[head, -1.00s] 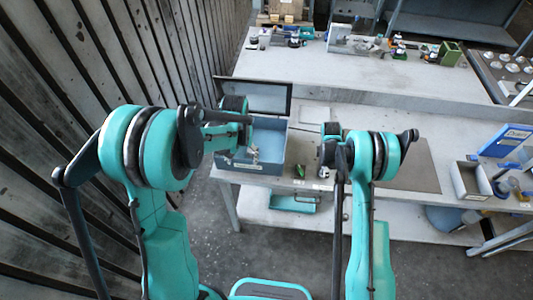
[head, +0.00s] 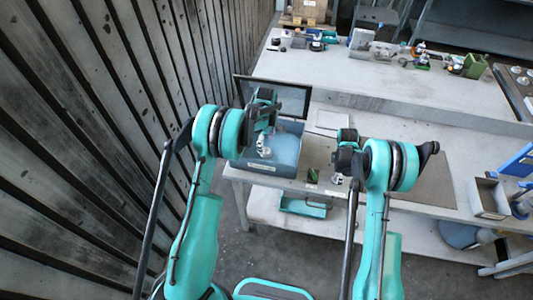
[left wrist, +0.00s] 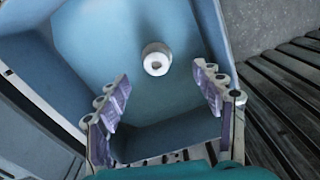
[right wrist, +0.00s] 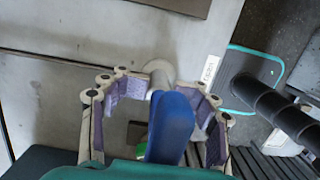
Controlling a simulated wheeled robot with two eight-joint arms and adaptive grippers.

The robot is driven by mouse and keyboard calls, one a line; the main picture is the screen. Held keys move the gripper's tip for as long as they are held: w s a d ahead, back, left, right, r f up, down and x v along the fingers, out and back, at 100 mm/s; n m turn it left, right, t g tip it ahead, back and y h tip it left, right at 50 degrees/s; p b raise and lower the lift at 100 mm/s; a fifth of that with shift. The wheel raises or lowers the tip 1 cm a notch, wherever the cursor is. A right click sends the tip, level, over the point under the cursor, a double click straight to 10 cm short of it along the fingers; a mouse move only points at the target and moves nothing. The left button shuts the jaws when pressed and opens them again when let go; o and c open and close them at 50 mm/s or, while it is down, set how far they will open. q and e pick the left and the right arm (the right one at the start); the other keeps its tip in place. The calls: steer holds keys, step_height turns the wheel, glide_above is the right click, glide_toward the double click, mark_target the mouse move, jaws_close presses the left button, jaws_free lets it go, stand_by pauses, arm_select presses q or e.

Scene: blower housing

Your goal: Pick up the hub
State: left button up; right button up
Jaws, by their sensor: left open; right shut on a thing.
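The hub looks like a small pale ring-shaped piece with a round hole (left wrist: 156,61). It lies on the floor of the blue box, seen in the left wrist view. My left gripper (left wrist: 165,100) is open and empty, its fingers inside the box, with the hub ahead between the fingertip lines and apart from them. In the head view my left gripper (head: 263,146) reaches down into the box and the hub cannot be told apart there. My right gripper (right wrist: 160,90) is shut on a blue object (right wrist: 172,128); a pale round part shows beyond it.
A grey bin (head: 488,198) stands farther right. A slatted wall (head: 100,120) rises left.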

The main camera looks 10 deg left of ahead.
mark_target(267, 150)
arm_select(q)
steer(key=f, duration=0.7)
steer(key=shift+w+d, duration=0.1)
steer(key=shift+w, duration=0.2)
arm_select(e)
steer(key=shift+a, duration=0.15)
arm_select(q)
steer(key=c, duration=1.4)
step_height(267, 150, up, 14)
steer(key=shift+f, duration=0.1)
steer(key=shift+c, duration=0.2)
steer(key=s, duration=1.4)
